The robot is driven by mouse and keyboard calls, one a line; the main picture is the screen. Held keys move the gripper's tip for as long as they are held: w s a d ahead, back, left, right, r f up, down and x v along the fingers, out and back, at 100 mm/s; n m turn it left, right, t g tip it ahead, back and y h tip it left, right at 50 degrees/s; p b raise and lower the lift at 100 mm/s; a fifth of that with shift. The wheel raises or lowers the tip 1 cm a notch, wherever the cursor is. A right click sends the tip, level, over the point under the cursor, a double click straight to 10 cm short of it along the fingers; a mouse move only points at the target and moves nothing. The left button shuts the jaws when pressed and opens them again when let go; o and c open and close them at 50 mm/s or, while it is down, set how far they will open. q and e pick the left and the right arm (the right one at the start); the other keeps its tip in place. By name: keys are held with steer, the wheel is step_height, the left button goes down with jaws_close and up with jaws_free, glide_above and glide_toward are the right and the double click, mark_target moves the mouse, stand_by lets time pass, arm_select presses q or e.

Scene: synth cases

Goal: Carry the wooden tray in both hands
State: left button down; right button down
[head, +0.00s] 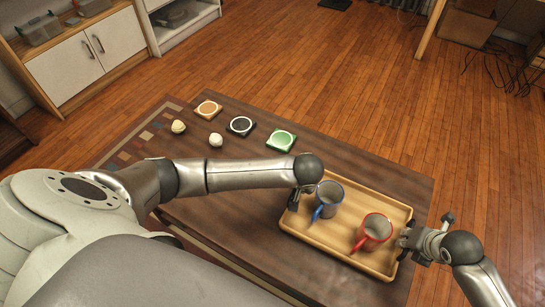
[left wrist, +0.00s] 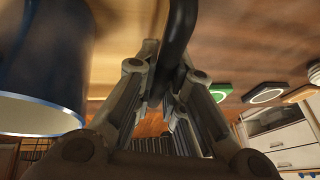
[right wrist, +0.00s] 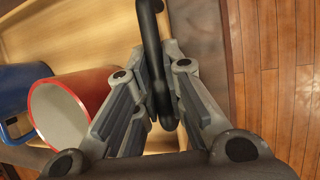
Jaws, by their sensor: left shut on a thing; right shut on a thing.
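The wooden tray (head: 318,235) is at the right end of the low table in the head view. It carries a blue mug (head: 327,194) and a red mug (head: 374,229), both upright. My left gripper (head: 297,196) is shut on the tray's left black handle, seen close up in the left wrist view (left wrist: 180,40). My right gripper (head: 405,238) is shut on the right black handle, which shows between the fingers in the right wrist view (right wrist: 151,45). I cannot tell whether the tray touches the table.
On the dark table (head: 250,185) are an orange coaster (head: 208,109), a dark coaster (head: 240,126), a green coaster (head: 281,141) and two small pale balls (head: 178,127) (head: 215,140). A white cabinet (head: 85,58) stands at the back left. Wooden floor beyond the table is open.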

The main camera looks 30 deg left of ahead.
arm_select(q)
steer(key=shift+a+f+b, duration=0.15)
steer(key=shift+f+b, duration=0.2)
steer(key=shift+f, duration=0.15)
arm_select(e)
steer(key=shift+d+f, duration=0.15)
steer(key=shift+f, duration=0.4)
arm_select(q)
steer(key=c, duration=1.5)
jaws_free()
steer(key=shift+r, duration=0.1)
arm_select(e)
steer(key=c, duration=1.5)
jaws_free()
steer(key=shift+r, duration=0.1)
steer(key=shift+r, duration=0.1)
arm_select(q)
steer(key=v, duration=1.2)
arm_select(e)
steer(key=v, duration=1.1)
steer(key=shift+s+r, duration=0.2)
steer(key=shift+r, duration=0.15)
